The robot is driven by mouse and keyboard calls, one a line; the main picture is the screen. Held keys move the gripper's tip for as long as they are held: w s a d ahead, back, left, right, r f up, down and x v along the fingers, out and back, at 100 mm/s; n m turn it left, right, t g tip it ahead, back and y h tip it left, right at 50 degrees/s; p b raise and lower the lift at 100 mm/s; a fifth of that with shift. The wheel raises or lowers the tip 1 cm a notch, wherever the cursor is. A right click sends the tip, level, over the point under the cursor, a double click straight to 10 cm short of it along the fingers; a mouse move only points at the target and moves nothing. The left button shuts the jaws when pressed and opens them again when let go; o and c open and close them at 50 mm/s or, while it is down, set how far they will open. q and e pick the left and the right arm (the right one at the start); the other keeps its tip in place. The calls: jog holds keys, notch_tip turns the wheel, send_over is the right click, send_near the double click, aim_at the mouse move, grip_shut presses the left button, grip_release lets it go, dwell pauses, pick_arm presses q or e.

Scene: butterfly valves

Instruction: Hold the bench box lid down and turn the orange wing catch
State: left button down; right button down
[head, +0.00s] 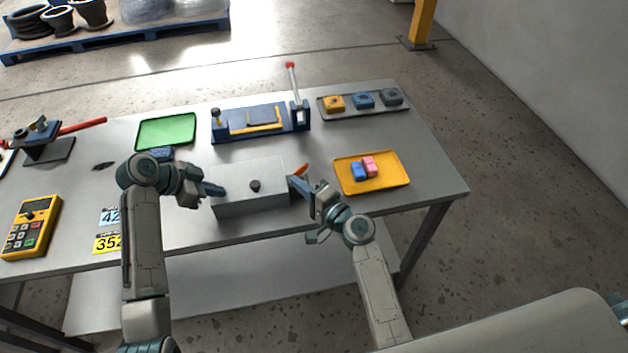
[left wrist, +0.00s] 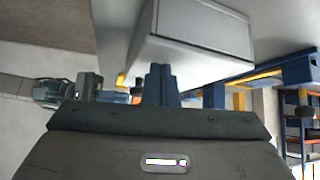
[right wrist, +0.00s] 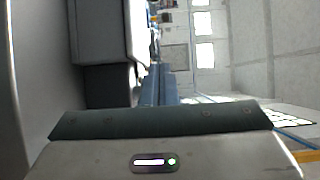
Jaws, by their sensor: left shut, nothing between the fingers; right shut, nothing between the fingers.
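The lid looks down; any small gap cannot be told. The orange wing catch (head: 300,170) shows at the box's right end, partly hidden by my right gripper. My left gripper (head: 218,190) is shut and empty, its tips at the lid's left part; contact is unclear. In the left wrist view its fingers (left wrist: 160,82) point toward the box (left wrist: 195,45). My right gripper (head: 294,182) is shut and empty, beside the box's right end and close to the catch.
A yellow tray (head: 395,182) with pink and blue blocks lies to the right. A blue fixture (head: 262,133) with a red-tipped lever stands behind the box. A green tray (head: 150,131) is back left; a yellow meter (head: 32,225) is front left.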

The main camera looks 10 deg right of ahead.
jog(key=shift+w+a, duration=0.3)
jog(key=shift+a, duration=0.35)
dwell(1.1)
jog(key=v, duration=0.4)
jog(key=shift+s+d, duration=0.15)
jog(key=shift+s, duration=0.25)
jog(key=s+a, duration=0.2)
jog(key=s, duration=0.7)
jog(key=w+d+n, duration=0.3)
jog(key=d+n, duration=0.7)
jog(key=n, duration=0.9)
jog(key=shift+y, duration=0.4)
jog(key=x, duration=1.2)
jog(key=shift+w+a+r, duration=0.1)
jog(key=shift+w+a, duration=0.15)
jog(key=shift+w, duration=0.05)
